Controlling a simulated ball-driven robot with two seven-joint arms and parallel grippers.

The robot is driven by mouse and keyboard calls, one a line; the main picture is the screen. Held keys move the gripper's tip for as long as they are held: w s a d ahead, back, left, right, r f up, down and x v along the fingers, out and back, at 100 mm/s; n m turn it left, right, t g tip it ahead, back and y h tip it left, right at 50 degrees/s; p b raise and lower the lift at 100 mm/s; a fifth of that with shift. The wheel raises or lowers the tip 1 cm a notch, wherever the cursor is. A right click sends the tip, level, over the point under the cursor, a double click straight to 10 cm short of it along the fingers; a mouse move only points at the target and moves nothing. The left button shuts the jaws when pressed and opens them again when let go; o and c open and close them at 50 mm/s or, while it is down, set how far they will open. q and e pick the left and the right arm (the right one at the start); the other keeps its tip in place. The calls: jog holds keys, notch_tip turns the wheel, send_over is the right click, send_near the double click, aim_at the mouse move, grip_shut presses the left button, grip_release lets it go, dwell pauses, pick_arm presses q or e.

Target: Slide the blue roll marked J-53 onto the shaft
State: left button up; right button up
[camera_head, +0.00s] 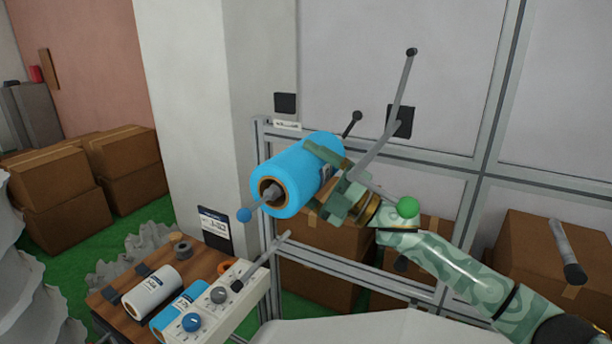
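A large blue roll (296,172) is at the centre, its brown core facing the near left. A thin grey shaft with a blue ball tip (244,214) sticks out of the core, so the roll appears to be around it. The roll's label is partly hidden by the gripper and its marking cannot be read. My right gripper (314,180) reaches in from the right, one green finger along the roll's upper side and one below. It appears shut on the roll. My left gripper is not in view.
A wooden table (103,302) at lower left holds a white roll (150,288), a second blue roll (178,308) and small rings. A white knob panel (222,305) stands beside it.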

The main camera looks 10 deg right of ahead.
jog(key=shift+w+d, duration=0.2)
jog(key=shift+w, duration=0.1)
jog(key=shift+f+b, duration=0.5)
jog(key=shift+b, duration=0.2)
dwell(0.5)
jog(key=o, duration=1.1)
jog(key=shift+c, duration=0.2)
jog(key=shift+f, duration=0.1)
